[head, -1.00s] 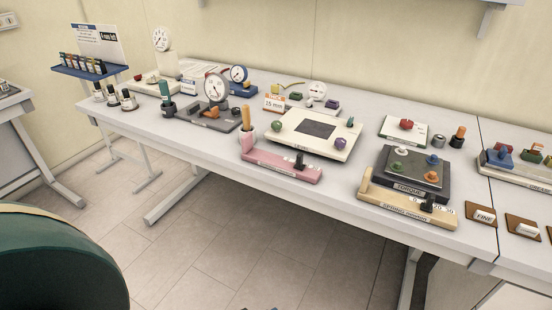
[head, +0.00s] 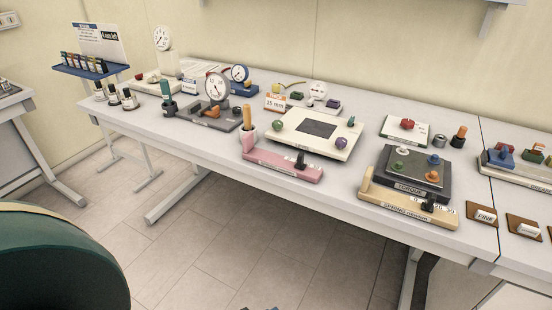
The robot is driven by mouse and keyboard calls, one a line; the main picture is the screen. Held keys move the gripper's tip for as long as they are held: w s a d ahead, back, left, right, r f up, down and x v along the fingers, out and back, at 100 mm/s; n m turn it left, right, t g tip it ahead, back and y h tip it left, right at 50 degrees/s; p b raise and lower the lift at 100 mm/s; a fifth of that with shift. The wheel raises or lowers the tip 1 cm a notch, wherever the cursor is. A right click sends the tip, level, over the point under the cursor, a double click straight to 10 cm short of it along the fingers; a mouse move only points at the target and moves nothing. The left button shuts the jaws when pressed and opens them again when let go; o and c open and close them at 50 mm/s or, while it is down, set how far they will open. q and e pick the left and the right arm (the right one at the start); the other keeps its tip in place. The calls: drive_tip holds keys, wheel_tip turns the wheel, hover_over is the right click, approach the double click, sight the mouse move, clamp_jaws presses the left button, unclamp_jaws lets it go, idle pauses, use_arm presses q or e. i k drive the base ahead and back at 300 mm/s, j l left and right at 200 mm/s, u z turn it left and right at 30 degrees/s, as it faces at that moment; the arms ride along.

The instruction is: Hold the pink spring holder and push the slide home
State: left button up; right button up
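The pink spring holder (head: 283,165) lies near the front edge of the long white bench, in the middle of the head view. It is a flat pink base with a raised block at its left end and a label along its front. A black slide knob (head: 300,160) stands upright toward its right end, apart from the raised block. Nothing of mine touches the holder. Neither gripper shows; a small dark shape at the bottom edge is too little to identify.
A cream spring holder (head: 408,206) with a black knob lies to the right, in front of the torque plate (head: 410,175). A green rounded chair back (head: 60,255) fills the lower left.

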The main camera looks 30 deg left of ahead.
sight(300, 164)
drive_tip(key=i+j, duration=0.1)
drive_tip(key=j, duration=0.25)
drive_tip(key=i+j, duration=0.1)
drive_tip(key=j, duration=0.3)
drive_tip(key=i+j, duration=0.1)
drive_tip(key=j, duration=0.25)
drive_tip(key=i+j, duration=0.15)
drive_tip(key=j, duration=0.25)
drive_tip(key=k+j, duration=0.1)
drive_tip(key=k, duration=0.35)
drive_tip(key=i+j, duration=0.15)
drive_tip(key=i, duration=0.35)
